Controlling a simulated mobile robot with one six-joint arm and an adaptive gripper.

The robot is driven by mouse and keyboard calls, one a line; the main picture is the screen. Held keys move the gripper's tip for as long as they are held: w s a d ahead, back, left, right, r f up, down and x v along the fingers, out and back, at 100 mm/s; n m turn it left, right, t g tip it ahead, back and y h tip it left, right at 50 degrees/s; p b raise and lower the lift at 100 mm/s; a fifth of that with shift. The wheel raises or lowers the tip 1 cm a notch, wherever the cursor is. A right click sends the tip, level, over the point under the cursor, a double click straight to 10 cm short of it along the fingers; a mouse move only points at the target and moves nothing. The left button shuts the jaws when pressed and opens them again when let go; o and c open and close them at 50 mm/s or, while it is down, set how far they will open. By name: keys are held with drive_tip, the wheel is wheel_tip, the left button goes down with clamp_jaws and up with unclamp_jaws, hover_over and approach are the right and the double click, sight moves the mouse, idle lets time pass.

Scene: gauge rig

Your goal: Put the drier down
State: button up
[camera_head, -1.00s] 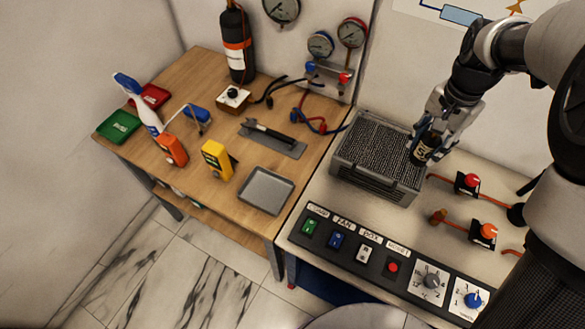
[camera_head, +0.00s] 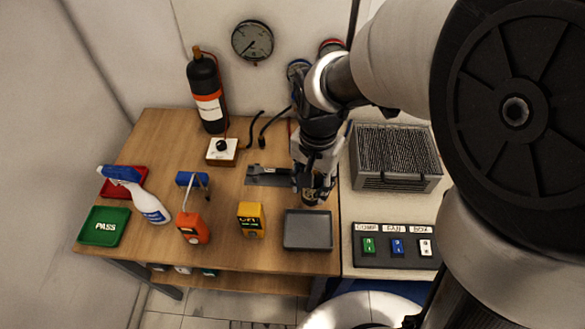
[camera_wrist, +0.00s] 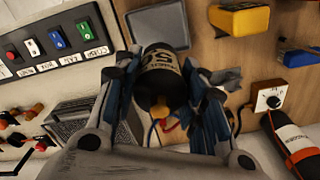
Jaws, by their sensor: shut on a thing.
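The drier is a small dark cylinder with a pale printed label and a brass-coloured fitting. In the wrist view the drier (camera_wrist: 158,82) sits between the two fingers of my gripper (camera_wrist: 162,70), which is shut on it. In the head view my gripper (camera_head: 314,182) points down over the right part of the wooden table, and the drier (camera_head: 312,197) shows partly beneath it. The grey tray (camera_head: 307,243) lies just in front of the drier at the table's front right; it also shows in the wrist view (camera_wrist: 157,14). The drier appears to be above the table, apart from the tray.
A yellow meter (camera_head: 250,220), an orange device (camera_head: 193,228) and a spray bottle (camera_head: 148,203) stand left of the tray. A green PASS tray (camera_head: 103,232) lies farther left. A finned grey unit (camera_head: 395,157) and switch panel (camera_head: 393,246) are to the right.

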wheel_tip(320, 180, down, 19)
drive_tip(key=b, duration=0.6)
drive_tip(key=shift+d, duration=0.15)
drive_tip(key=shift+f, duration=0.2)
drive_tip(key=o, duration=1.2)
drive_tip(key=shift+o, duration=0.2)
